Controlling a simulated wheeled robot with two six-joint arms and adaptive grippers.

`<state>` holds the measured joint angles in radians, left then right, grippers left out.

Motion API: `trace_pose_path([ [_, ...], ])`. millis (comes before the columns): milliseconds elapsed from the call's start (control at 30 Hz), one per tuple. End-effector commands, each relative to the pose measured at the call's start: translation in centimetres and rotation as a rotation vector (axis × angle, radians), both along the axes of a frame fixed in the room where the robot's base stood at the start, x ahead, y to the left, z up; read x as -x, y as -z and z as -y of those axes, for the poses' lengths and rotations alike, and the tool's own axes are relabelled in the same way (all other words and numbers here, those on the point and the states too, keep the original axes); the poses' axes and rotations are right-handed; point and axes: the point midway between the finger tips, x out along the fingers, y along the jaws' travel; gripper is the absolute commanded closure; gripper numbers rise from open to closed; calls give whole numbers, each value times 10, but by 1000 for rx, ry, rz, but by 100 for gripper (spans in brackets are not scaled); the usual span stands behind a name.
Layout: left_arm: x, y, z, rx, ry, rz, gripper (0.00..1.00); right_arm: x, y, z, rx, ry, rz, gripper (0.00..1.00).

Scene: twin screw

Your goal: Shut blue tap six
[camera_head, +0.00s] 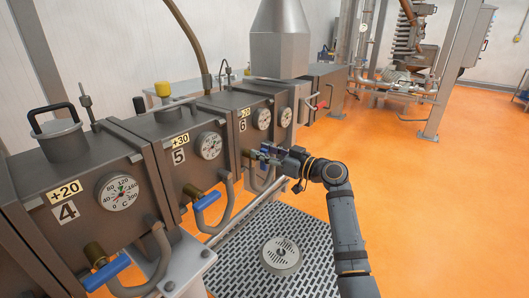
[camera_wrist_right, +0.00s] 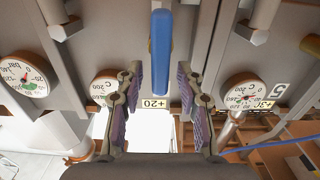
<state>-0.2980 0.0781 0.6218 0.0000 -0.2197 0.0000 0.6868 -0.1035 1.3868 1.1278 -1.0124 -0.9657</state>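Blue tap six shows in the right wrist view as a long blue handle (camera_wrist_right: 160,45), running up and down the picture. My right gripper (camera_wrist_right: 158,75) is open, with one finger on each side of the handle's near end. A gap shows on both sides, and I see no contact. In the head view my right gripper (camera_head: 268,154) is at the front of the box marked 6 (camera_head: 242,126) and mostly hides its tap. My left gripper is not in view.
Blue tap five (camera_head: 207,201) and blue tap four (camera_head: 106,273) are on the boxes to the left, with curved pipes beside them. Gauges (camera_head: 209,145) sit above. A perforated grating (camera_head: 235,262) lies below, and orange floor (camera_head: 430,210) is clear on the right.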

Motion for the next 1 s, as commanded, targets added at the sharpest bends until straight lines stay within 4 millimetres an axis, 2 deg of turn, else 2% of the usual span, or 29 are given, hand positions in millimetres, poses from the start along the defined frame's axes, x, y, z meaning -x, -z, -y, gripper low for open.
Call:
trace_pose_path([
  [33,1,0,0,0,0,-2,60,0,0,0,0,0,0,70],
  [267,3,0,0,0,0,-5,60,0,0,0,0,0,0,100],
  [667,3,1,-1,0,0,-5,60,-1,0,1,-20,0,-30,100],
  [1000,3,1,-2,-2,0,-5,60,-6,1,5,-153,0,-212,100],
])
